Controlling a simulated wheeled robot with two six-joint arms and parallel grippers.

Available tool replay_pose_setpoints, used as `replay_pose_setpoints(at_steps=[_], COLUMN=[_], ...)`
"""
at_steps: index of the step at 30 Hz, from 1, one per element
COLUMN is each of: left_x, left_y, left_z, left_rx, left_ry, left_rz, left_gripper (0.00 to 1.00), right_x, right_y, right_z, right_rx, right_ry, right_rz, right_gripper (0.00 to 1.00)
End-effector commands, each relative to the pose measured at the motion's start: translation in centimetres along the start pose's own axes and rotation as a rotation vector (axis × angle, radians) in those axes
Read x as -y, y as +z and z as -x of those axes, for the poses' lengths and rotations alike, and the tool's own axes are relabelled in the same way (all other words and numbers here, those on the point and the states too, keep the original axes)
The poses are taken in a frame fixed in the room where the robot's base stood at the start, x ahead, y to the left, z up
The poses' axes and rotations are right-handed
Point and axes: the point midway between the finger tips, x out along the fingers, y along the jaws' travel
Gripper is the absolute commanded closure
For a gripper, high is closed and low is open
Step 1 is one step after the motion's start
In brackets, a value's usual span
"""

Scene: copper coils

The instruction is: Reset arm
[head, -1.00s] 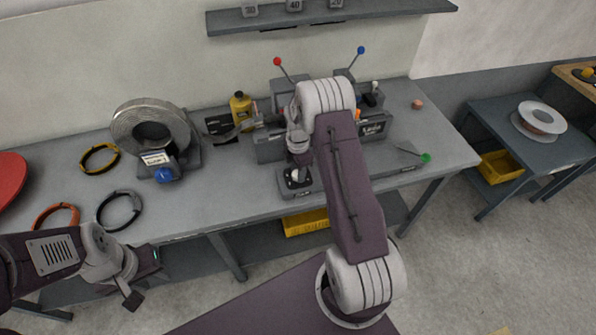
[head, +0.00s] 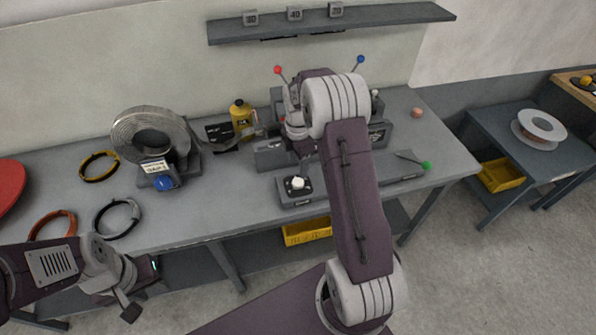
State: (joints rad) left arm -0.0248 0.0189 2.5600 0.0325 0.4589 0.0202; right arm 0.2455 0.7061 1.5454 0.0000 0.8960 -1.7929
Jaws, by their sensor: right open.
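My right arm reaches over the bench (head: 225,205) from the lower right. Its gripper (head: 304,168) points down in front of the grey bench machine (head: 270,153), above and just behind a white button (head: 297,183) on a small grey base. It is open, partly hidden by its own wrist, and I see nothing held. My left gripper (head: 141,287) is at the lower left, in front of the bench edge and apart from the things on it. The angle does not show clearly how its fingers stand.
A coil reel (head: 151,134) with a blue knob stands left of the machine, near a yellow bottle (head: 240,115). Yellow (head: 99,166), orange (head: 52,225) and dark (head: 117,218) rings lie at left. A shelf (head: 385,22) hangs above. A spool (head: 538,130) sits on the right table.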

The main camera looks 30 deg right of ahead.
Motion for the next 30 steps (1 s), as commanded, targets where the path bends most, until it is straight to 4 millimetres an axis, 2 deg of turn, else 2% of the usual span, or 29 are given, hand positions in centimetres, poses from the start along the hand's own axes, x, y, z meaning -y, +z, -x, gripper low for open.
replay_pose_setpoints(at_steps=[14,17,19,21,23,26,30], left_x=[0.0,0.0,0.0,0.0,0.0,0.0,0.0], left_y=[0.0,0.0,0.0,0.0,0.0,0.0,0.0], left_z=[0.0,0.0,0.0,0.0,0.0,0.0,0.0], left_rx=[0.0,0.0,0.0,0.0,0.0,0.0,0.0], left_ry=[0.0,0.0,0.0,0.0,0.0,0.0,0.0], left_rz=[0.0,0.0,0.0,0.0,0.0,0.0,0.0], left_gripper=[0.64,0.64,0.64,0.64,0.64,0.64,0.64], right_x=[0.0,-0.8,-1.0,0.8,3.1,7.4,13.9], right_y=[-0.1,-1.1,-2.7,-4.9,-6.7,-9.1,-10.8], right_z=[0.1,1.6,4.0,5.9,6.9,7.2,5.9], right_rx=[0.0,0.007,0.014,0.013,0.007,-0.011,-0.044], right_ry=[0.0,0.033,0.074,0.084,0.093,0.102,0.098], right_rz=[0.003,0.029,0.065,0.108,0.084,-0.106,-0.551], right_gripper=[0.43,0.43,0.43,0.43,0.43,0.43,0.43])
